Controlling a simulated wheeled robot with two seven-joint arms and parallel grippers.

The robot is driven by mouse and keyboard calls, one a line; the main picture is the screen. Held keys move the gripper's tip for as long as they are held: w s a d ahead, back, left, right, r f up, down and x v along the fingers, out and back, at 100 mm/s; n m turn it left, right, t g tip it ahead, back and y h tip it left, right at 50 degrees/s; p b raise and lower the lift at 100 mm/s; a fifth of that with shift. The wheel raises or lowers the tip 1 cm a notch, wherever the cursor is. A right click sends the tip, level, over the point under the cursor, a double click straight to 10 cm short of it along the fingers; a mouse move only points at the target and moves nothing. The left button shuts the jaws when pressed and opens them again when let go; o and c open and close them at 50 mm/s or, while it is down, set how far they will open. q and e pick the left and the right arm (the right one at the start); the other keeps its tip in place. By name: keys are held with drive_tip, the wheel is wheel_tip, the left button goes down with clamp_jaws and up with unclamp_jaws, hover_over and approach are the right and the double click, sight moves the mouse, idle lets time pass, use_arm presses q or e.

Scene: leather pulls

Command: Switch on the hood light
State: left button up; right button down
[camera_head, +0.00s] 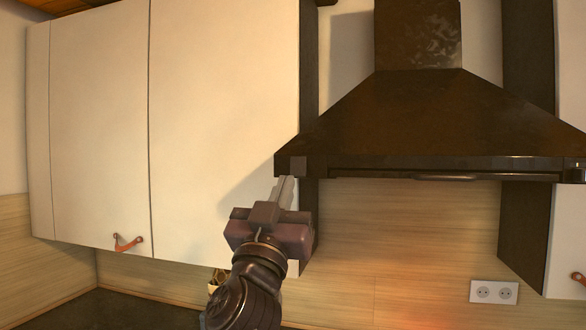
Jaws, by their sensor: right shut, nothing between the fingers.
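The dark range hood (420,115) hangs at the upper right, with a chimney above and a front rim along its lower edge. A small block (299,163) sits at the left end of that rim; whether it is the light switch I cannot tell. My right gripper (286,182) is shut and empty. Its fingertips point up, just below the left end of the hood rim; whether they touch it I cannot tell. No lit lamp shows under the hood. My left gripper does not show.
Cream cabinets (215,110) fill the left, close beside the gripper, with a leather pull (128,243) on one door. A wall socket (494,292) sits at lower right. A dark countertop (100,310) lies at lower left.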

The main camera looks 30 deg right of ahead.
sight(298, 171)
drive_tip(key=w+d, duration=0.1)
drive_tip(key=w+d+p, duration=0.2)
drive_tip(key=d, duration=0.1)
drive_tip(key=shift+w+d+r, duration=0.1)
drive_tip(key=shift+w+r, duration=0.15)
drive_tip(key=shift+r, duration=0.05)
drive_tip(key=shift+w+d+f, duration=0.1)
drive_tip(key=shift+w+d, duration=0.05)
idle(0.3)
